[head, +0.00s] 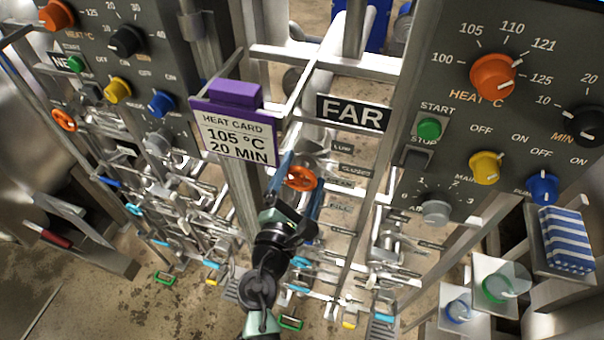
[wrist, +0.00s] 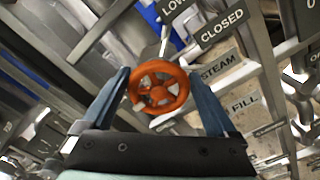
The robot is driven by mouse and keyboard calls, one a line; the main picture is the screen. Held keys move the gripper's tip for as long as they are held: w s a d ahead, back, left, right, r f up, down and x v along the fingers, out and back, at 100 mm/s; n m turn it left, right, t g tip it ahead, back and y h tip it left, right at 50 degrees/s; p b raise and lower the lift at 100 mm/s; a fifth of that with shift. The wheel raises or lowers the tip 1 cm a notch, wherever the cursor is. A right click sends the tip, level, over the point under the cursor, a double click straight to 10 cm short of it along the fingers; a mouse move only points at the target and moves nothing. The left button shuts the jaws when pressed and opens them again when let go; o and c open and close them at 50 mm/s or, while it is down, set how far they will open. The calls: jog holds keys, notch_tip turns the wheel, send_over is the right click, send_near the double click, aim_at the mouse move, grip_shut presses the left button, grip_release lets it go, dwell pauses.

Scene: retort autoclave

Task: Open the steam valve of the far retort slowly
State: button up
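The far retort's steam valve shows as an orange handwheel (head: 301,178), below the FAR sign (head: 353,112). In the wrist view the orange wheel (wrist: 158,87) lies between my two blue-grey fingers, with a STEAM label (wrist: 219,66) to its right. My gripper (head: 298,186) is open. How deep the wheel sits between the fingertips I cannot tell.
The far control panel (head: 460,130) with knobs stands at right. A purple-topped heat card (head: 235,137) reads 105 °C, 20 MIN. The near panel (head: 125,70) and another orange wheel (head: 63,120) are at left. Pipes and small valves crowd around my arm.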

jog(key=shift+b+v, duration=1.75)
jog(key=shift+v, duration=4.75)
